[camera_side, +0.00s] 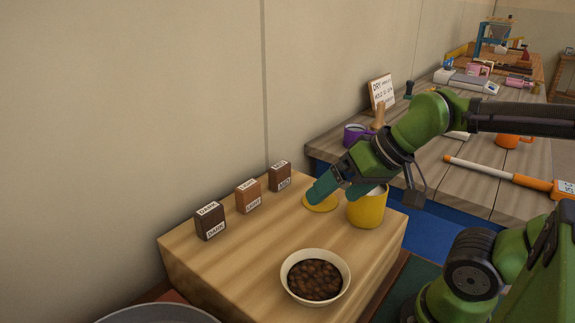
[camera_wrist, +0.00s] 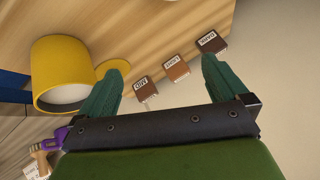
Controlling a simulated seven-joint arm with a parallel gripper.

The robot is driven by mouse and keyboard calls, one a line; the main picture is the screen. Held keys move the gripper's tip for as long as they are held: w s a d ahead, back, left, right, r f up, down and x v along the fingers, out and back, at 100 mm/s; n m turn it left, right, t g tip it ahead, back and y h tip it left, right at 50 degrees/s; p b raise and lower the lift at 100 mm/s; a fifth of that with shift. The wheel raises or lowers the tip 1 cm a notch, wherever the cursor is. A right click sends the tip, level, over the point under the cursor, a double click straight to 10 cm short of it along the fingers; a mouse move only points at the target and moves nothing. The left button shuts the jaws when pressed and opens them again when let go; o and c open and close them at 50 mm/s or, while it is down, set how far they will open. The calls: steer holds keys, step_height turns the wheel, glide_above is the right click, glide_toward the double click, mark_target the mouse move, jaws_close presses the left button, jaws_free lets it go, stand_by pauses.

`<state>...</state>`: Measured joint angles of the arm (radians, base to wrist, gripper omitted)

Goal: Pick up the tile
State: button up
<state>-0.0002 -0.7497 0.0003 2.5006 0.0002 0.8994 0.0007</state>
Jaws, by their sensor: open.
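Three small labelled tiles stand upright in a row along the back of the wooden block: a dark brown one (camera_side: 210,220) marked DARK, an orange-brown one (camera_side: 248,197), and a reddish-brown one (camera_side: 280,177). In the wrist view the reddish-brown tile (camera_wrist: 145,87), the orange-brown tile (camera_wrist: 177,68) and the dark tile (camera_wrist: 211,42) appear between and beside my fingers. My gripper (camera_side: 322,190) is open and empty, with green fingers, right of the tiles and over a flat yellow disc (camera_side: 322,202). It touches no tile that I can see.
A yellow mug (camera_side: 368,210) stands close to the right of my gripper. A white bowl (camera_side: 342,262) of dark beans is at the front of the wooden block (camera_side: 240,265). The block's middle is clear.

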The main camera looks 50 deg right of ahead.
stand_by(0.3)
steer(key=shift+c, duration=0.6)
